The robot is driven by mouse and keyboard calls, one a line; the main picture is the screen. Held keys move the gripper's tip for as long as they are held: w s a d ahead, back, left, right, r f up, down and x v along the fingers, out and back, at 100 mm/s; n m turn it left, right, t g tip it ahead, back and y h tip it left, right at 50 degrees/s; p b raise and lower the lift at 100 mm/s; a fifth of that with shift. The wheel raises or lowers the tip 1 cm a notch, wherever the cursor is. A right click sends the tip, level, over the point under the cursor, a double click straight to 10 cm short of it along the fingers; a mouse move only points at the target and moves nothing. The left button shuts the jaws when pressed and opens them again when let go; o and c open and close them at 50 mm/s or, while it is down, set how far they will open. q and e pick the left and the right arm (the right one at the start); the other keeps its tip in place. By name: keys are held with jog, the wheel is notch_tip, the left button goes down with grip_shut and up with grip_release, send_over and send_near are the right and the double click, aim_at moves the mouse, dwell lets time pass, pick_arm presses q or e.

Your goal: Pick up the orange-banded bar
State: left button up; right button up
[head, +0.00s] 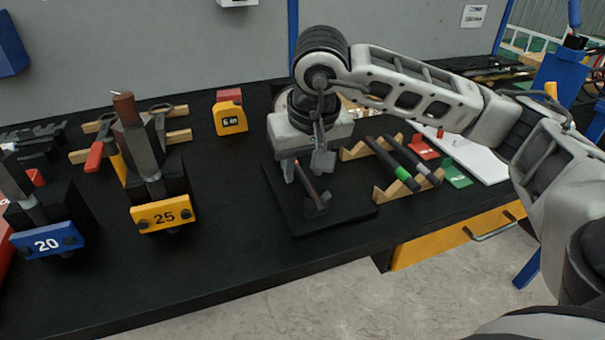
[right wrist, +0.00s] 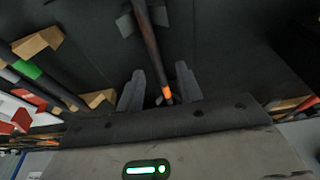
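The orange-banded bar (head: 308,183) is a thin dark bar above a black mat (head: 350,217). Its near end rests in a small dark cradle (head: 318,207). In the right wrist view the bar (right wrist: 150,42) runs away from my right gripper, with its orange band (right wrist: 167,92) near the fingers. My right gripper (head: 303,172) is over the bar's far end, pointing down. In the right wrist view its fingers (right wrist: 158,92) are apart, one on each side of the band, with gaps showing. The bar's far end is hidden by the gripper. My left gripper is not in view.
A green-banded bar (head: 402,173) and another bar (head: 420,165) lie on wooden cradles right of the mat. Red (head: 424,147) and green (head: 456,175) pieces lie beyond. Blocks marked 20 (head: 47,243) and 25 (head: 165,213) stand left. The worktop between block 25 and the mat is clear.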

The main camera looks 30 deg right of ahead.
grip_shut()
jog(key=shift+r, duration=0.2)
